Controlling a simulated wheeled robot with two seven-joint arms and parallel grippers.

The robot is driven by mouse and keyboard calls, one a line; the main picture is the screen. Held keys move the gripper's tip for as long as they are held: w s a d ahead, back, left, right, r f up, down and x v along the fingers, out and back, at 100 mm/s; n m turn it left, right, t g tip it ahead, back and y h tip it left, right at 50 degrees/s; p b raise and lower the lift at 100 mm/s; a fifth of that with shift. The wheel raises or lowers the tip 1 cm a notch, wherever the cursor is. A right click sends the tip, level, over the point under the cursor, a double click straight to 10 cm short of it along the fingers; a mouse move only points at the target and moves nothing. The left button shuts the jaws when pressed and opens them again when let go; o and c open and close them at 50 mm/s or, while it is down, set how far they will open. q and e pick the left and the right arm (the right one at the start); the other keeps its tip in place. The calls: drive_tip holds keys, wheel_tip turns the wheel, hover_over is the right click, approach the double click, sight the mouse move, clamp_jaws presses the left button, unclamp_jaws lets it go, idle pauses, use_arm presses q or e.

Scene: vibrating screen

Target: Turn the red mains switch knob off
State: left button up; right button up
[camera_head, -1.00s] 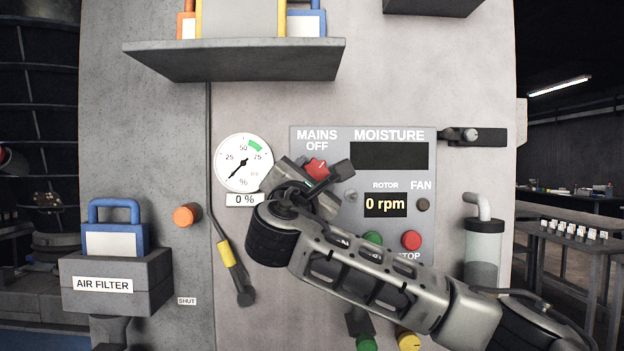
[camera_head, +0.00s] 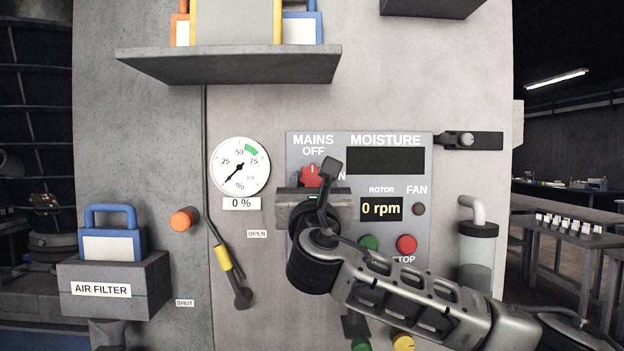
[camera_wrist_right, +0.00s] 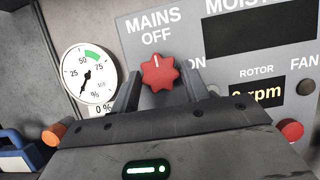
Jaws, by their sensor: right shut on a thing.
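The red mains knob (camera_head: 311,176) is on the grey control panel, under the words MAINS OFF. The knob also shows in the right wrist view (camera_wrist_right: 160,73), star-shaped, with its white mark pointing up toward OFF. ON is printed to its right. My right gripper (camera_head: 313,188) is at the knob, its fingers on either side of it in the wrist view (camera_wrist_right: 161,82), shut on it. The gripper hides the knob's lower part in the head view. My left gripper is not in view.
The panel has a moisture display (camera_head: 385,160), a rotor display (camera_head: 381,208) reading 0 rpm, a green button (camera_head: 368,243) and a red button (camera_head: 406,244). A gauge (camera_head: 240,167) reading 0 % is left of the knob. A shelf (camera_head: 230,65) juts out above.

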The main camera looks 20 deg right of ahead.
drive_tip(key=shift+f, duration=0.15)
idle(0.3)
drive_tip(key=o, duration=1)
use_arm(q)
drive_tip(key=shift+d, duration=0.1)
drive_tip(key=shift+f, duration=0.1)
use_arm(e)
drive_tip(key=shift+s, duration=0.1)
drive_tip(key=shift+s+a+f, duration=0.1)
drive_tip(key=shift+s+f, duration=0.05)
drive_tip(key=shift+s, duration=0.15)
use_arm(q)
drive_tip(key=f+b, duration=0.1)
drive_tip(key=b, duration=0.1)
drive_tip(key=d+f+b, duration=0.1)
drive_tip(key=b, duration=0.2)
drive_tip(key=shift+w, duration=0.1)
use_arm(e)
drive_tip(key=v, duration=1.5)
